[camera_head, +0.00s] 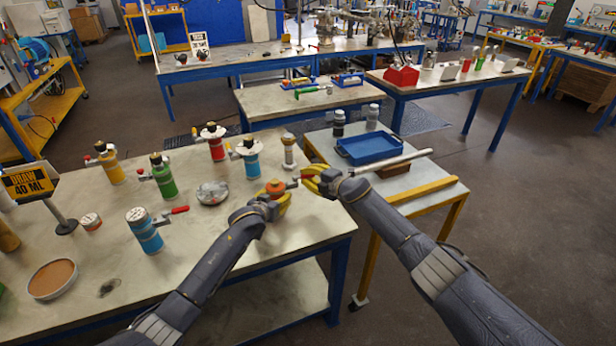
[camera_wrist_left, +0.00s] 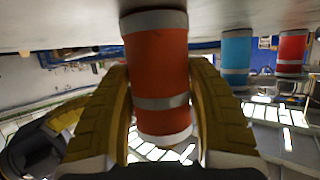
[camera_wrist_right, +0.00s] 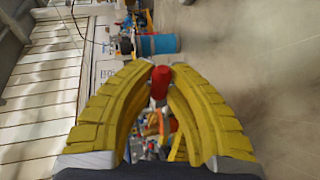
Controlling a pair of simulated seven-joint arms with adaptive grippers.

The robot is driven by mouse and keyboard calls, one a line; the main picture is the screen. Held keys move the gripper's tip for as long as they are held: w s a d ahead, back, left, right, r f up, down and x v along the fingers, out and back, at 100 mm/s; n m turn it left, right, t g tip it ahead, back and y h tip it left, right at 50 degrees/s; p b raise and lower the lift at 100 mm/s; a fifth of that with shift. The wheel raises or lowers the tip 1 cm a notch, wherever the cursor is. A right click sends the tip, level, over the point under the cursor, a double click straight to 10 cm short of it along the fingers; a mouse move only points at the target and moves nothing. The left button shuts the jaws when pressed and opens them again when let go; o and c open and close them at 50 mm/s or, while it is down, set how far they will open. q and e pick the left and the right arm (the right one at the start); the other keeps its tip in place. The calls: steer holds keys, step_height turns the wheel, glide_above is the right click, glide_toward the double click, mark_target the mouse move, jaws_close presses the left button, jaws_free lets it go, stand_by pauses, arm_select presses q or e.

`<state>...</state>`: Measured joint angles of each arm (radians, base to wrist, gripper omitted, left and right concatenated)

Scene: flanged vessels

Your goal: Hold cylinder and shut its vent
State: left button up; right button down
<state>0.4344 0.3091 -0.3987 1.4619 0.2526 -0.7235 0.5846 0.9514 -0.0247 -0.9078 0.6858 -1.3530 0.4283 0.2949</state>
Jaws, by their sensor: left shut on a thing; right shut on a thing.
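An orange cylinder (camera_head: 275,186) stands at the right part of the near table. It fills the middle of the left wrist view (camera_wrist_left: 160,75), with grey bands around it. My left gripper (camera_head: 277,198) is shut around its body, one finger on each side. A vent lever with a red handle (camera_wrist_right: 160,82) is between the fingertips of my right gripper (camera_wrist_right: 160,70). In the head view my right gripper (camera_head: 316,180) is just right of the cylinder, and its fingers hide most of the handle. The lever's exact angle is hard to tell.
Other flanged vessels stand left on the table (camera_head: 200,250): red (camera_head: 216,148), light blue (camera_head: 251,165), green (camera_head: 165,180), yellow (camera_head: 113,170) and blue (camera_head: 145,235) with a red lever. A sign (camera_head: 28,182) reads "DRAW 40 ML". A side table with a blue tray (camera_head: 370,149) is right.

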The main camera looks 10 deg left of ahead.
steer(key=shift+w+a+n+g+y, duration=0.15)
steer(key=shift+n+g+y, duration=0.25)
steer(key=shift+n+g, duration=0.25)
steer(key=c, duration=1.3)
jaws_free()
steer(key=shift+v, duration=0.95)
steer(key=shift+s+d+r, duration=0.1)
steer(key=shift+s+d, duration=0.2)
steer(key=shift+d, duration=0.25)
steer(key=shift+v, duration=4.45)
